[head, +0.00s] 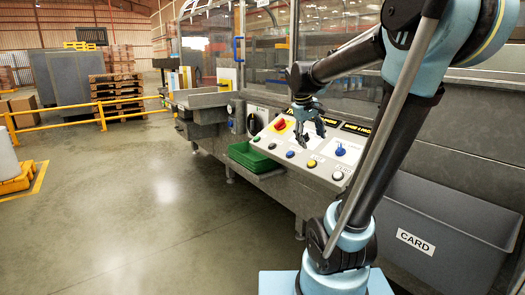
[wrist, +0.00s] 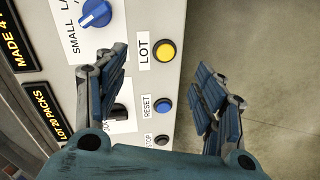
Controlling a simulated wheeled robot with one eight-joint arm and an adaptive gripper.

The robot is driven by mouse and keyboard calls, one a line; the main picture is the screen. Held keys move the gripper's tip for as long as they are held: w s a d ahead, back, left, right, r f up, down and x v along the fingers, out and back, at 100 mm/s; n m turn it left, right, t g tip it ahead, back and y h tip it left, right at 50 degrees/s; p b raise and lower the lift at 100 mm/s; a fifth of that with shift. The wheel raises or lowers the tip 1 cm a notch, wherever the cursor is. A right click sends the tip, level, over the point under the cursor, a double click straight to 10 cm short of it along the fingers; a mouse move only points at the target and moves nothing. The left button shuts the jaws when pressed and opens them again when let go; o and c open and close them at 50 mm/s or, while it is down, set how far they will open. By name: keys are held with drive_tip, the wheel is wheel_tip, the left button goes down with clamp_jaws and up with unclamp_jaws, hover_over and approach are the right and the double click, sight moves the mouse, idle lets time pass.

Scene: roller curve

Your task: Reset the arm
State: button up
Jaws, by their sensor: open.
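My gripper (head: 310,132) is over the sloped control panel (head: 322,172) in the head view. In the wrist view my gripper (wrist: 166,68) is open, with nothing between its fingers. Between and beyond the fingers I see a yellow button (wrist: 165,50) labelled LOT, a blue button (wrist: 163,104) labelled RESET and a dark button (wrist: 161,140) whose label is partly hidden. A blue knob (wrist: 96,14) is at the upper left. The left finger covers part of the panel. I cannot tell how far the fingers are from the panel.
A red knob (head: 280,124) is on the panel's left side. A green tray (head: 252,157) is below its front edge. A grey bin (head: 440,230) marked CARD is at right. Clear floor (head: 150,220) lies to the left, with a yellow rail (head: 60,112) beyond.

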drive_tip(key=s+f+m+y, duration=0.1)
drive_tip(key=s+f+m, duration=0.1)
drive_tip(key=s+f, duration=0.7)
drive_tip(key=s+f+m+y, duration=0.2)
drive_tip(key=s+f, duration=0.8)
drive_tip(key=s, duration=0.5)
drive_tip(key=shift+s+m+g, duration=0.3)
